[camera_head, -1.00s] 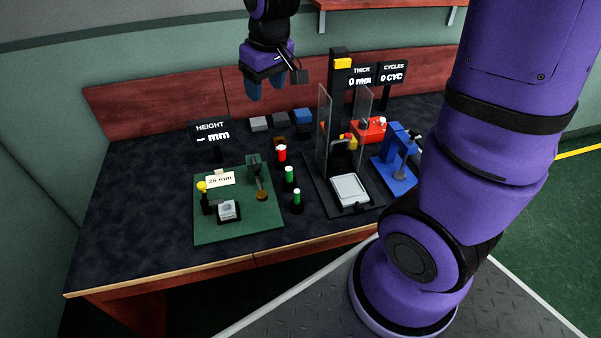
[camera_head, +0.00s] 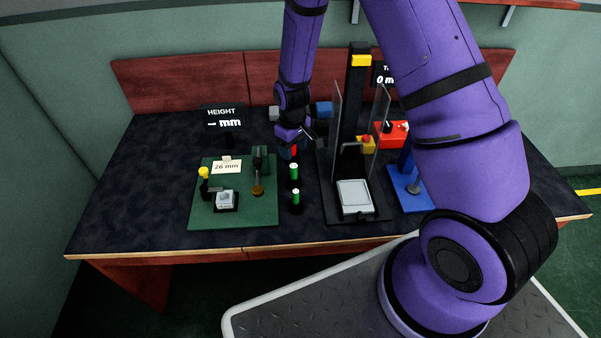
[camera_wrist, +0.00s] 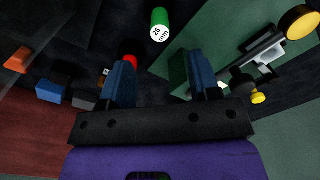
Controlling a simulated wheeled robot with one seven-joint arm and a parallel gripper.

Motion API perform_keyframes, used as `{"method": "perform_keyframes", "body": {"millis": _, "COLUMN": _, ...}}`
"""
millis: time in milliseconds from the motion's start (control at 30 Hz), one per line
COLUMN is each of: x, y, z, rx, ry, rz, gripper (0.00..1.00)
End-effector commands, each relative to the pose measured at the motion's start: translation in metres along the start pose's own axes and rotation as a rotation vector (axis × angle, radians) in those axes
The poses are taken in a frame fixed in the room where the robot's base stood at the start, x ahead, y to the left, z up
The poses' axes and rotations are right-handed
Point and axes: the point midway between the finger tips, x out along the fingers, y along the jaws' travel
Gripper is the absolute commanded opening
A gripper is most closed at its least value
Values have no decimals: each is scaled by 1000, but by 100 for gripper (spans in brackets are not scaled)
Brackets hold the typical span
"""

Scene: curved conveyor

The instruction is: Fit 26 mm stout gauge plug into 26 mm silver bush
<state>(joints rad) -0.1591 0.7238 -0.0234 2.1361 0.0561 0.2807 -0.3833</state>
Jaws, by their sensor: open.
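Two green-topped gauge plugs, a farther one (camera_head: 294,172) and a nearer one (camera_head: 296,197), stand upright in black bases right of the green mat. In the wrist view one green plug (camera_wrist: 160,24) carries a "26 mm" label; I cannot tell which of the two it is. The silver bush (camera_head: 226,199) sits in a dark holder on the green mat's front.
The green mat (camera_head: 258,213) also bears a "26 mm" card (camera_head: 227,167), a yellow-knobbed post (camera_head: 203,173) and a green stand (camera_head: 259,160). A black press-like station with clear panels (camera_head: 382,130) stands close right of the plugs. The table's left side is clear.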

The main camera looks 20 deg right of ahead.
Motion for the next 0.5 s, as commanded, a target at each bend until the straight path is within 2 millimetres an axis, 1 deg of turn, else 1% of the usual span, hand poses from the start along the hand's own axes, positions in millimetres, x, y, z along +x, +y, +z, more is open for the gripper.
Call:
{"method": "perform_keyframes", "body": {"millis": 300, "x": 41, "y": 0, "z": 0, "rx": 0, "ry": -4, "rz": -1, "gripper": 57}}
{"method": "perform_keyframes", "body": {"millis": 400, "x": 51, "y": 0, "z": 0, "rx": 0, "ry": -3, "rz": -1, "gripper": 57}}
{"method": "perform_keyframes", "body": {"millis": 500, "x": 56, "y": 0, "z": 0, "rx": 0, "ry": -2, "rz": -1, "gripper": 57}}
